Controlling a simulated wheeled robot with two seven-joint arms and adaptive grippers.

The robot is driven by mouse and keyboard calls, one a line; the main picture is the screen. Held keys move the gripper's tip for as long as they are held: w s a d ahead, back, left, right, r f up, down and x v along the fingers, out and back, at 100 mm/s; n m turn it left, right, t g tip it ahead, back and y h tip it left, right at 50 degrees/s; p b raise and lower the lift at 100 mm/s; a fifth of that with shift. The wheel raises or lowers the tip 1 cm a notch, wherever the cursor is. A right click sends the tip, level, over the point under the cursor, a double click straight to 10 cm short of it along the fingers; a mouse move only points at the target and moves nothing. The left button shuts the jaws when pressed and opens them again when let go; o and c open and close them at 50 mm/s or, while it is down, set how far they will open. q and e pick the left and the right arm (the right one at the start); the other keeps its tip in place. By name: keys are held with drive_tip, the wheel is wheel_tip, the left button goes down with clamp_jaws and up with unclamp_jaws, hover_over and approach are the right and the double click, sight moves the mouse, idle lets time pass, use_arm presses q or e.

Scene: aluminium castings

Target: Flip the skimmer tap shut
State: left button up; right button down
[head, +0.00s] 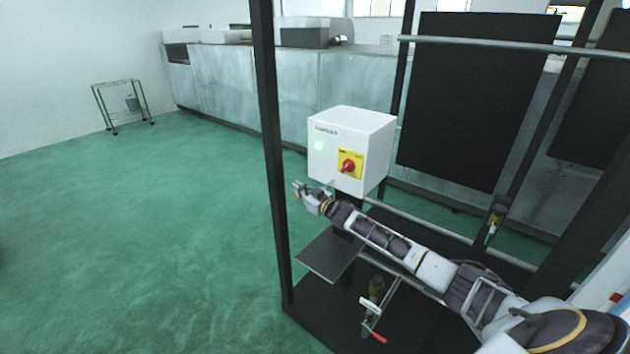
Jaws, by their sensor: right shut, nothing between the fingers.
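A small valve with a red-tipped lever (374,334) sits low in the black frame, below my right forearm. A brass-coloured fitting stands just behind it. It looks like a tap, but its label and open or shut position are too small to tell. My right gripper (300,190) is shut and empty, in front of the lower left of a white box (336,150). It is well above and to the left of the valve. Whether it touches the box cannot be told. My left gripper is not in view.
The box has a red rotary knob on a yellow plate (349,165) and a lit spot. Black posts (272,180) and a dark shelf plate (331,254) surround my arm. Another small fitting (494,222) hangs at right. Green floor (130,240) at left is clear; a cart (122,105) stands far back.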

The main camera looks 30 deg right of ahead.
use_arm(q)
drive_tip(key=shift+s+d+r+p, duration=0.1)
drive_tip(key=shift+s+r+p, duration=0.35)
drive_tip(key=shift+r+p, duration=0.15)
use_arm(e)
drive_tip(key=s+d+r, duration=0.1)
drive_tip(key=s+r, duration=0.7)
drive_tip(key=r, duration=0.1)
drive_tip(key=shift+r, duration=0.35)
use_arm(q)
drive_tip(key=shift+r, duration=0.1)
use_arm(e)
drive_tip(key=shift+s+d, duration=0.1)
idle(0.4)
